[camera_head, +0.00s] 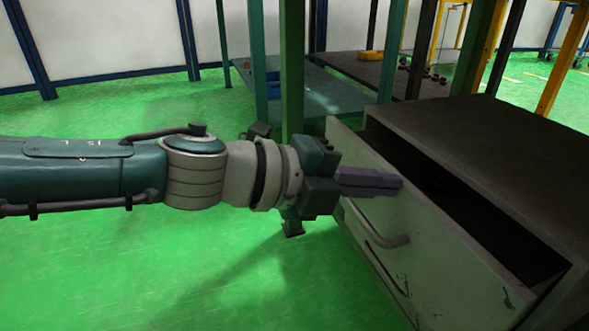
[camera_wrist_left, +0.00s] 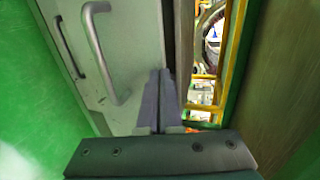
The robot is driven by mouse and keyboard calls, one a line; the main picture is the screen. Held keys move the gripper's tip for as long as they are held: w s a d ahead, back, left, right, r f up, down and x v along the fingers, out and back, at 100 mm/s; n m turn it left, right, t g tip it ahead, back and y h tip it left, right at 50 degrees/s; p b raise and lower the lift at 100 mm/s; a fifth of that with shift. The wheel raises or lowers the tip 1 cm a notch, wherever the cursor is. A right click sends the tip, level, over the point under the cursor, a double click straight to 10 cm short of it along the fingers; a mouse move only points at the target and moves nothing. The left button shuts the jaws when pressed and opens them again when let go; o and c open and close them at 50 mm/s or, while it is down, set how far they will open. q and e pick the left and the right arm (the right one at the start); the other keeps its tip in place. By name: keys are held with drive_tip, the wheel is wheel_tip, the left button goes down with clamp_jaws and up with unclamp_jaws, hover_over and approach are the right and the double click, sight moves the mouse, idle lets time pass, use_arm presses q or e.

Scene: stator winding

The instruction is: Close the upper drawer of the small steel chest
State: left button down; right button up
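The small steel chest (camera_head: 505,150) stands at the right in the head view. Its upper drawer (camera_head: 440,255) is pulled out, with a dark gap between the drawer front and the chest body. A bar handle (camera_head: 376,230) is on the drawer front; it also shows in the left wrist view (camera_wrist_left: 103,52). My left gripper (camera_head: 400,183) is shut and empty, its fingers side by side in the left wrist view (camera_wrist_left: 160,73). The fingertips are at the drawer front, above the handle, near its top edge. I cannot tell whether they touch. My right gripper is not in view.
A second handle (camera_wrist_left: 68,45) shows below in the left wrist view. Behind the chest are green posts (camera_head: 292,70), a low table (camera_head: 325,95) and a dark surface (camera_head: 365,68) with small parts. The green floor (camera_head: 130,260) at the left is clear.

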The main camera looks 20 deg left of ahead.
use_arm(q)
drive_tip(key=w+d+b, duration=0.2)
drive_tip(key=w+d, duration=0.1)
drive_tip(key=d, duration=0.2)
drive_tip(key=shift+w+d, duration=0.2)
drive_tip(key=shift+w, duration=0.15)
